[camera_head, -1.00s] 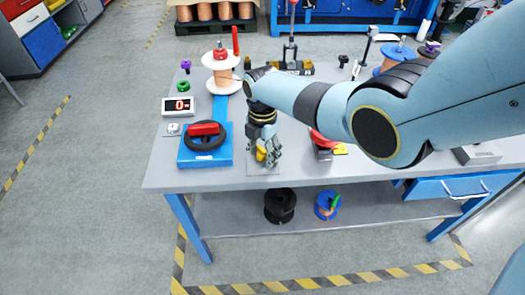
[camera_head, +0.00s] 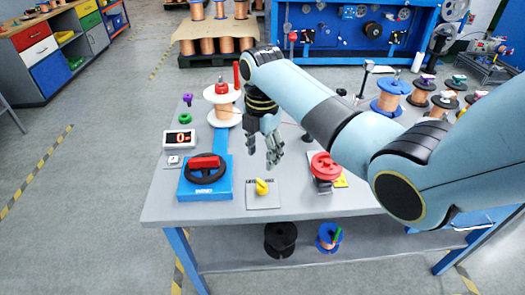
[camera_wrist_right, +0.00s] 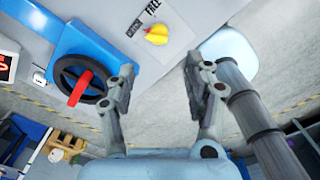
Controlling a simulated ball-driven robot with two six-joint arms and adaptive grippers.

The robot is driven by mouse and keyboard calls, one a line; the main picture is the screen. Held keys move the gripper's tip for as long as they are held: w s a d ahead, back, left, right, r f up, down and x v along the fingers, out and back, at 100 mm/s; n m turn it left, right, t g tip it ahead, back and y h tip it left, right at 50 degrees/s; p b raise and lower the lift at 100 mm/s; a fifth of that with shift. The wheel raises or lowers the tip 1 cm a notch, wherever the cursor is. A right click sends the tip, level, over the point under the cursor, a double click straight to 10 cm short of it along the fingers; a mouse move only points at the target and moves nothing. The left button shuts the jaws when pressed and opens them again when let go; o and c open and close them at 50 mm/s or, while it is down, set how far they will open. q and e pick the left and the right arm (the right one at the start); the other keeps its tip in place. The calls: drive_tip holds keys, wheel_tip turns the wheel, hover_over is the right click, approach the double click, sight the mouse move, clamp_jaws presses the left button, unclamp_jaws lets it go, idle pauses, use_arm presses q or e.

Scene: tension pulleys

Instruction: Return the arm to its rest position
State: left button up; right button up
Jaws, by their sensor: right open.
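My right arm (camera_head: 330,112) comes in from the right over the workbench. My right gripper (camera_head: 262,148) hangs above the bench, open and empty, behind the yellow knob (camera_head: 261,187) on its grey plate (camera_head: 264,200). In the right wrist view the two fingers of the gripper (camera_wrist_right: 160,85) are spread apart, with the yellow knob (camera_wrist_right: 156,34) beyond them and nothing between them. My left gripper does not show.
On the bench (camera_head: 164,212) a blue device (camera_head: 218,188) with a black handwheel stands left of the knob. A copper spool (camera_head: 224,114) is behind it. A red round part (camera_head: 324,165) is right of the knob. More spools (camera_head: 388,98) stand at the right.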

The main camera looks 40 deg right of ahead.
idle(0.5)
drive_tip(key=s+a+m+t, duration=0.1)
drive_tip(key=s+m+t, duration=0.1)
drive_tip(key=s+m, duration=0.9)
drive_tip(key=s+a+r+m+t, duration=0.1)
drive_tip(key=s+r+m, duration=0.3)
drive_tip(key=s, duration=0.4)
drive_tip(key=s+a+r+m+t, duration=0.1)
drive_tip(key=s+r+m, duration=0.35)
drive_tip(key=s, duration=0.25)
wheel_tip(320, 180, down, 30)
drive_tip(key=s+d+g+h+b, duration=0.1)
drive_tip(key=d+g+b, duration=0.1)
drive_tip(key=b, duration=0.4)
drive_tip(key=s+f+b, duration=0.2)
drive_tip(key=s+f, duration=0.7)
drive_tip(key=f, duration=0.3)
drive_tip(key=s+d+f+g+b, duration=0.1)
drive_tip(key=s+f+b, duration=0.2)
drive_tip(key=s+f, duration=0.7)
wheel_tip(320, 180, down, 2)
drive_tip(key=shift+s+d+m, duration=0.15)
drive_tip(key=shift+s+m, duration=0.15)
drive_tip(key=shift+m, duration=0.15)
